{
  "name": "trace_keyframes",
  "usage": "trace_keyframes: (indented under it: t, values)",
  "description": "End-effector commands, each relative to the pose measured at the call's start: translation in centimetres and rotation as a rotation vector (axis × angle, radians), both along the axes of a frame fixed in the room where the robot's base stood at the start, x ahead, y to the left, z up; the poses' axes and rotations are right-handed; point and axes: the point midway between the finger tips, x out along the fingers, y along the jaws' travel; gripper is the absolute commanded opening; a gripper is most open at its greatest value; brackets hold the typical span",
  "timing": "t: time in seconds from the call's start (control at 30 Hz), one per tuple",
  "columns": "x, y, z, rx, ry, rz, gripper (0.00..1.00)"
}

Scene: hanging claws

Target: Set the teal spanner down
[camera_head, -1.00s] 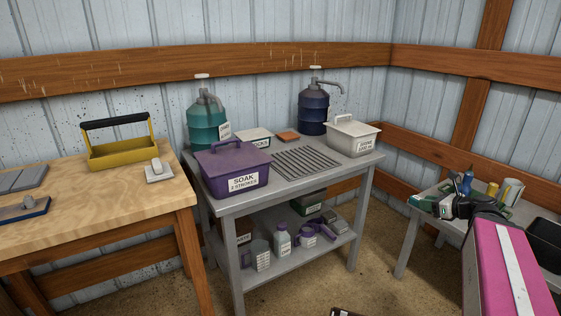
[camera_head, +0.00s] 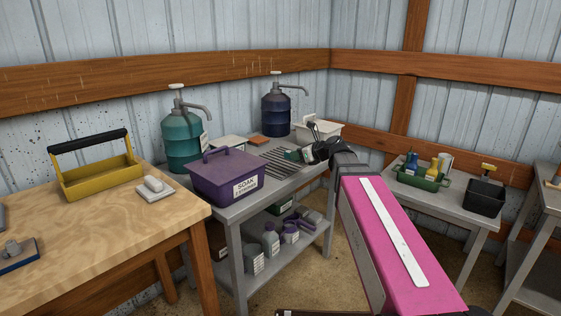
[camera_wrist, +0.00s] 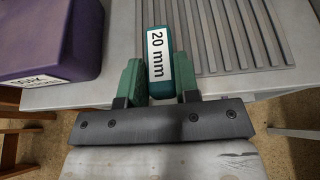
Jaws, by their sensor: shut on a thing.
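The teal spanner (camera_wrist: 160,62) shows in the wrist view as a teal block with a white "20 mm" label. My gripper (camera_wrist: 159,82) is shut on it, with a green finger on each side. The spanner points toward the grooved top of the grey table (camera_wrist: 120,93), over its front edge. I cannot tell whether it touches the table. In the head view my gripper (camera_head: 300,155) is over the right part of that table; the spanner is hard to make out there.
The purple lidded box (camera_head: 225,180) stands left of the grooves (camera_head: 283,164); it also shows in the wrist view (camera_wrist: 50,40). A white bin (camera_head: 318,131) stands at the back right, near my gripper. Pump jugs stand behind. The grooved area looks clear.

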Motion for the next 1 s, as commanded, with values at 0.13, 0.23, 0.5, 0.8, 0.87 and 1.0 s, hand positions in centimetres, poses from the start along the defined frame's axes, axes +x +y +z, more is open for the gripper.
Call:
trace_keyframes:
  t: [0.13, 0.23, 0.5, 0.8, 0.87, 1.0]
  values:
    - [1.3, 4.5, 3.0, 0.000, -0.003, -0.003, 0.02]
    - [1.5, 6.3, 4.2, 0.000, -0.001, -0.007, 0.02]
    - [3.5, 7.3, 4.2, 0.001, 0.003, -0.015, 0.02]
    - [9.3, 5.6, 0.6, 0.001, 0.003, -0.015, 0.02]
    - [10.4, 5.4, -0.1, 0.001, 0.003, -0.014, 0.02]
    - [12.2, 4.9, -1.2, 0.000, 0.002, -0.014, 0.02]
